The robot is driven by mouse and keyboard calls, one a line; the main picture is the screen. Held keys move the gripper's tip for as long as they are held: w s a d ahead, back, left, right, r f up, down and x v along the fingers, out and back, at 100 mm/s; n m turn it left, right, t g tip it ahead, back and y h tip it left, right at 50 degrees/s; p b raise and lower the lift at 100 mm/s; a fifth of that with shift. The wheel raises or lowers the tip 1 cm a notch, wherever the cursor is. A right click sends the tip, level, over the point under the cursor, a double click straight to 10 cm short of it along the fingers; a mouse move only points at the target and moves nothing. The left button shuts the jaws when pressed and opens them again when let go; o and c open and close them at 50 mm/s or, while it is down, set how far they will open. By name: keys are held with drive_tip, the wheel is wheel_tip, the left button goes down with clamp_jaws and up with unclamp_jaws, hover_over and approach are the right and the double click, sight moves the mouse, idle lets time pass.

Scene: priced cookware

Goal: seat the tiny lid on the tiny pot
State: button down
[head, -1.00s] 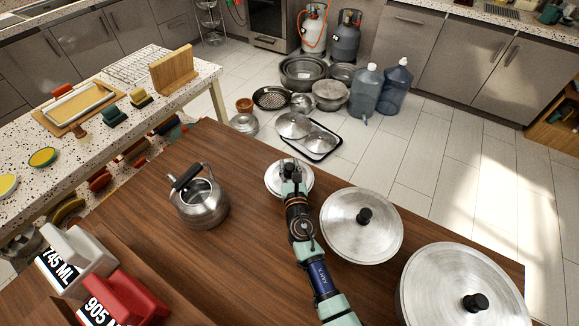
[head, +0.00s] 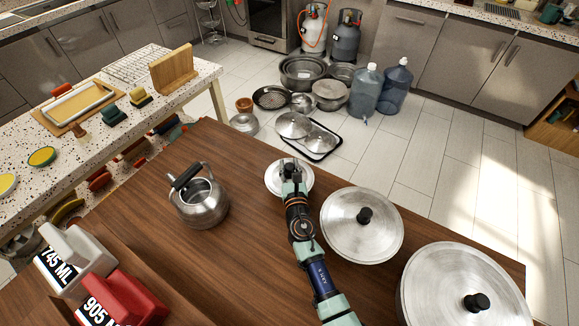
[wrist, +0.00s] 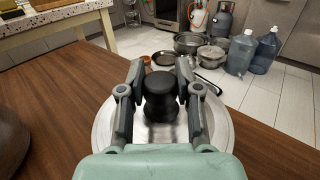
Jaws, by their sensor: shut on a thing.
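The tiny lid (head: 273,179) is a round silver disc near the far edge of the wooden table. It also shows in the wrist view (wrist: 216,131), with its black knob (wrist: 161,96) standing up between my fingers. My gripper (head: 290,170) is shut on that knob from above, with a finger on each side in the wrist view (wrist: 160,74). The lid looks about level. The tiny pot is not clearly visible; the lid and gripper hide what is beneath, so I cannot tell whether the lid rests on its rim.
A medium lidded pot (head: 340,232) stands close to the right of my arm, and a large one (head: 430,278) farther right. A kettle (head: 201,208) stands to the left. White (head: 85,250) and red (head: 135,295) labelled blocks are at front left. Table between kettle and arm is clear.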

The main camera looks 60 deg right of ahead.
sight(289, 166)
drive_tip(key=shift+c, duration=0.4)
unclamp_jaws()
idle(0.7)
wheel_tip(289, 166, up, 10)
idle(0.6)
drive_tip(key=shift+r, duration=0.1)
idle(0.9)
